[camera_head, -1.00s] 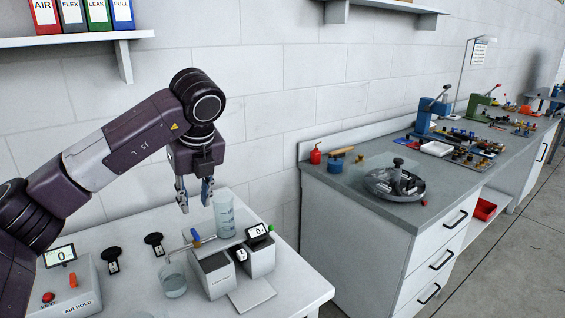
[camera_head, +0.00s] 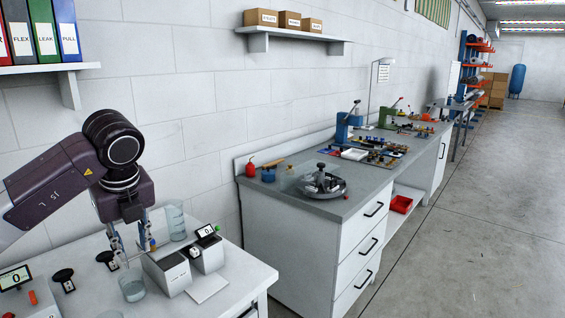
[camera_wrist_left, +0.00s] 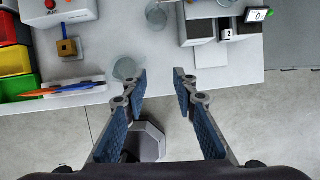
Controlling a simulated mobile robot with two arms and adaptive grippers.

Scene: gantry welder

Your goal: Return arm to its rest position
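My left arm comes in from the left in the head view, with its left gripper (camera_head: 132,250) hanging fingers down over the small white table (camera_head: 235,280). In the left wrist view the two blue-padded fingers of this gripper (camera_wrist_left: 160,80) stand apart with nothing between them. My right gripper is in neither view.
A clear beaker (camera_head: 132,287) and a taller clear cylinder (camera_head: 175,221) stand near the gripper, with a grey device (camera_head: 168,272) with a display beside them. A grey workbench (camera_head: 340,207) stands to the right. The floor (camera_head: 480,250) further right is clear.

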